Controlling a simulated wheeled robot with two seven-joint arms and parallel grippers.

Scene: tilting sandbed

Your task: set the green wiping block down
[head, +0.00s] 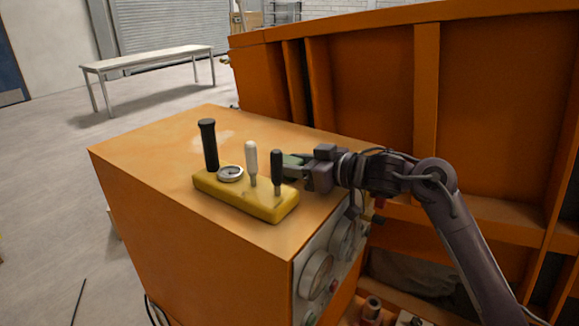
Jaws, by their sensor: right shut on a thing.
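My right gripper (296,170) reaches in from the right over the orange cabinet top. It is shut on the green wiping block (293,160), a small dull green piece that is mostly hidden by the jaws. The block is just right of the dark-handled lever (277,168). I cannot tell whether the block touches the lever or the cabinet top. My left gripper is not in view.
A yellow control base (235,196) with a tall black grip (208,145), round dial (230,173) and white-handled lever (251,160) stands on the orange cabinet (130,148). The cabinet top's left and back are clear. A tall orange ribbed wall (370,80) stands behind.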

